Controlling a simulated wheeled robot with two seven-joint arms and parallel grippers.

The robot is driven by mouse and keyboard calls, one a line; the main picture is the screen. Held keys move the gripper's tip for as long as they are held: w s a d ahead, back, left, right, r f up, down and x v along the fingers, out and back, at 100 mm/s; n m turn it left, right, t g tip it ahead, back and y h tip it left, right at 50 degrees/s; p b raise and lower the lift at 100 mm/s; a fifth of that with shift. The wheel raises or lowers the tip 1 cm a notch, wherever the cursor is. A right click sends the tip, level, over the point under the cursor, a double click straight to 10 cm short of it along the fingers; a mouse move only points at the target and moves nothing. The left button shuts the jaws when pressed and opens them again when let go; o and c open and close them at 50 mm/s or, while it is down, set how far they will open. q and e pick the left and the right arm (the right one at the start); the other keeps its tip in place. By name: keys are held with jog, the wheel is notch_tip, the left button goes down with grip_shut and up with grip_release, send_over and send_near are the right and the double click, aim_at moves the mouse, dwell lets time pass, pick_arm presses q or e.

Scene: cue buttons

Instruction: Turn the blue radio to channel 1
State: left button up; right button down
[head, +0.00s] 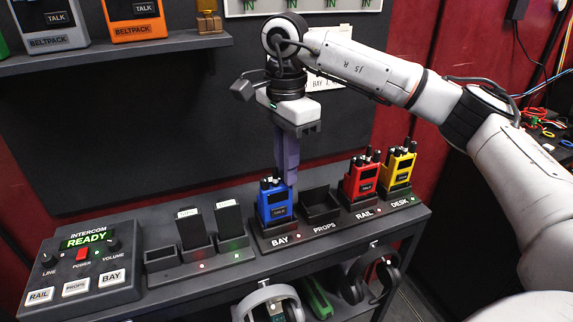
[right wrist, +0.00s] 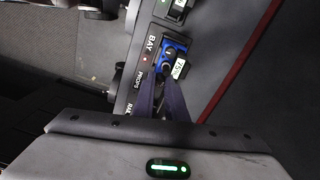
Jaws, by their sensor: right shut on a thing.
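The blue radio (head: 274,203) stands upright in the BAY slot of the charging dock (head: 262,244) in the head view. It also shows in the right wrist view (right wrist: 181,44), with knobs on its top. My right gripper (head: 287,180) reaches down from above, and its fingers are at the radio's top. In the right wrist view the fingertips (right wrist: 165,76) are closed around a knob on the radio's top. Which channel the knob points to is too small to read. My left gripper is not in view.
The PROPS slot (head: 318,208) is empty. A red radio (head: 362,180) stands in RAIL and a yellow radio (head: 398,168) in DESK. An intercom box (head: 84,262) reads READY at the left. Two dark battery packs (head: 194,230) stand in a charger beside the dock. Headsets hang below.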

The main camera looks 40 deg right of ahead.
dwell(0.4)
jog(key=c, duration=1.8)
grip_release()
jog(key=shift+o, duration=0.2)
notch_tip(320, 180, up, 10)
jog(key=p, duration=0.1)
jog(key=shift+r, duration=0.15)
